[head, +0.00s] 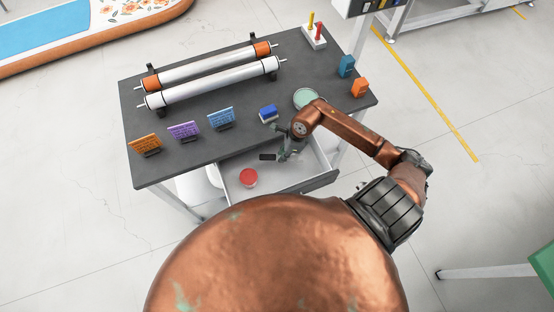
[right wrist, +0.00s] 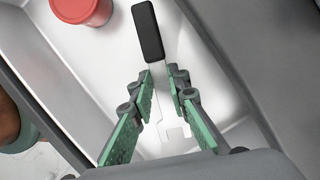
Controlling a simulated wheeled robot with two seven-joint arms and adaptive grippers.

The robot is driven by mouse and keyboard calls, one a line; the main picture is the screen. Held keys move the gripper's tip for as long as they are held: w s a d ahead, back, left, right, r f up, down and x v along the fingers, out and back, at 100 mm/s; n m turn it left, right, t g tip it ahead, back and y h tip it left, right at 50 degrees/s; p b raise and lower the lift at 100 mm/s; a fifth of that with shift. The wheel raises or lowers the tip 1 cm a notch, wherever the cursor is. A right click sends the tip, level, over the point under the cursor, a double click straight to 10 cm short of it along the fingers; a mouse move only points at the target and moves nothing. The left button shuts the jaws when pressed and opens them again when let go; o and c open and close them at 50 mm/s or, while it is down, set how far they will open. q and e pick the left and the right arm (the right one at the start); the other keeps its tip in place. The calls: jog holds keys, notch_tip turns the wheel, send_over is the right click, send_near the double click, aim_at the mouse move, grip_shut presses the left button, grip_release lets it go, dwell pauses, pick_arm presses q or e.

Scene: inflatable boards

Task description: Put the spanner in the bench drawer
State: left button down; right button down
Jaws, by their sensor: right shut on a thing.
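The spanner (head: 267,157) has a black grip and a pale metal shaft. In the right wrist view its black grip (right wrist: 147,30) points away from the gripper, and the shaft runs back between the fingers. My right gripper (head: 283,153) is shut on the shaft; its green-padded fingers (right wrist: 163,84) show on both sides. The bench drawer (head: 320,182) is pulled open at the front of the bench, with a white inside. The spanner is over or within the drawer; I cannot tell whether it touches the floor. My left gripper is not in view.
A red round tub (head: 248,177) stands in the drawer, left of the spanner.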

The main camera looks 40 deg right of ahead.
aim_at(277, 156)
jog(key=shift+w+a+f, duration=0.4)
jog(key=shift+f, duration=0.25)
jog(key=shift+w+a+f, duration=0.35)
jog(key=shift+a+f, duration=0.05)
jog(key=shift+f, duration=0.2)
jog(key=shift+d+f, duration=0.1)
jog(key=shift+f, duration=1.35)
jog(key=c, duration=1.8)
grip_release()
jog(key=shift+f, duration=0.1)
jog(key=shift+c, duration=0.2)
jog(key=v, duration=1.2)
